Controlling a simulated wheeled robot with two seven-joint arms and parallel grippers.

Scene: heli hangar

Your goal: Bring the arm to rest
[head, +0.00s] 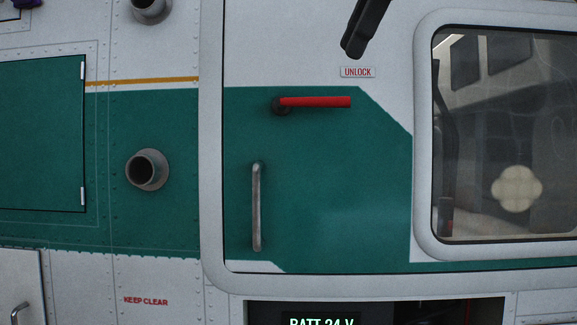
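A black part of my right gripper (362,32) reaches down from the top edge in the head view. It hangs above the UNLOCK label and apart from the red handle. Only a narrow dark end shows, so I cannot tell whether it is open or shut. The rest of it is cut off by the top edge. My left gripper cannot be made out in this view. The red handle (318,102) lies level on the green and white door (330,190), its pivot at the left end.
A vertical metal grab bar (257,207) stands out from the door. Two round pipe stubs stick out at left, one low (147,170) and one at the top (151,8). A window (505,140) is at right. A dark recess with a BATT 24 V display (322,321) is below.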

